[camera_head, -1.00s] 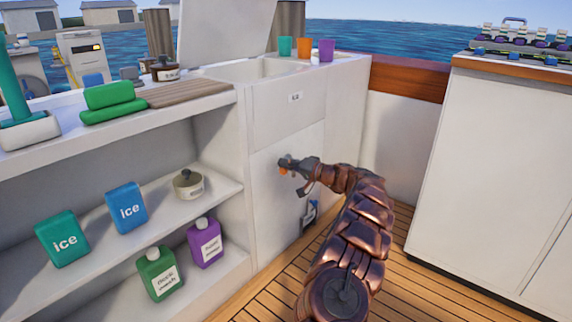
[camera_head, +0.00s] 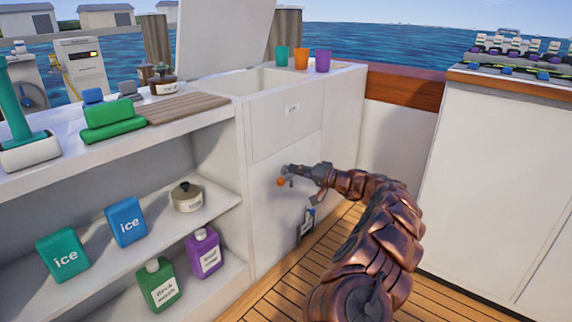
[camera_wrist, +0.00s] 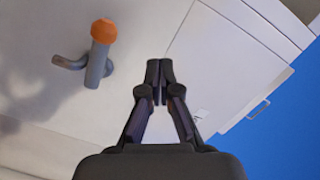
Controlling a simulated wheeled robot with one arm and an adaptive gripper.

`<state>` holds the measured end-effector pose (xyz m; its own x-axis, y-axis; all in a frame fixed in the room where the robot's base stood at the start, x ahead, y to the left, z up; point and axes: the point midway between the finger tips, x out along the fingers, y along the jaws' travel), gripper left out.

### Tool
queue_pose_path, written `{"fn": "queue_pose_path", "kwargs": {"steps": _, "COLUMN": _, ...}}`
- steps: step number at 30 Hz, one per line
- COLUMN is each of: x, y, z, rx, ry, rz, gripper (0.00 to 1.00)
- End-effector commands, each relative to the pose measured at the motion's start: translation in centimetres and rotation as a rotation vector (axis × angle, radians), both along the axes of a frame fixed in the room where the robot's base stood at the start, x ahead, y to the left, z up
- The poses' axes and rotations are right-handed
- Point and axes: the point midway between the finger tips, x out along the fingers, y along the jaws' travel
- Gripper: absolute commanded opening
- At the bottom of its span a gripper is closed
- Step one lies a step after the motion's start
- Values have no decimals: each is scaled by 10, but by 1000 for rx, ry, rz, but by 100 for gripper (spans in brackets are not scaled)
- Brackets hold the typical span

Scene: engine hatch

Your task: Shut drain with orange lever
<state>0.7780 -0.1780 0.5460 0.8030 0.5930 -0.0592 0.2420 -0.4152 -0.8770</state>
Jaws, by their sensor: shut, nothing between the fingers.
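The drain lever has an orange tip (camera_head: 281,182) and sits low on the white cabinet front below the open-lidded sink box. In the wrist view its grey handle (camera_wrist: 97,68) ends in the orange tip, and a short grey spout sticks out to the left. My gripper (camera_head: 289,170) is close in front of the cabinet, just above and right of the orange tip in the head view. In the wrist view my gripper (camera_wrist: 159,70) has its fingertips together and empty, to the right of the handle with a gap between. The fingers partly cover the fitting in the head view.
A small dark and blue item (camera_head: 307,222) is low on the cabinet. A white counter (camera_head: 500,190) stands at right; wooden deck lies between.

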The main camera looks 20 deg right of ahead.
Motion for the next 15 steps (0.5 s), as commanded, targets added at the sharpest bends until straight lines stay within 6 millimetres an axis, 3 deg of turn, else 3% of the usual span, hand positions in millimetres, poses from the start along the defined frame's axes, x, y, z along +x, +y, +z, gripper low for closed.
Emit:
{"fn": "queue_pose_path", "kwargs": {"steps": 6, "x": -17, "y": -9, "z": 5, "rx": 1, "ry": -2, "rz": 0, "gripper": 0}}
{"fn": "queue_pose_path", "kwargs": {"steps": 15, "x": -20, "y": -10, "z": 4, "rx": -1, "ry": -2, "rz": 2, "gripper": 0}}
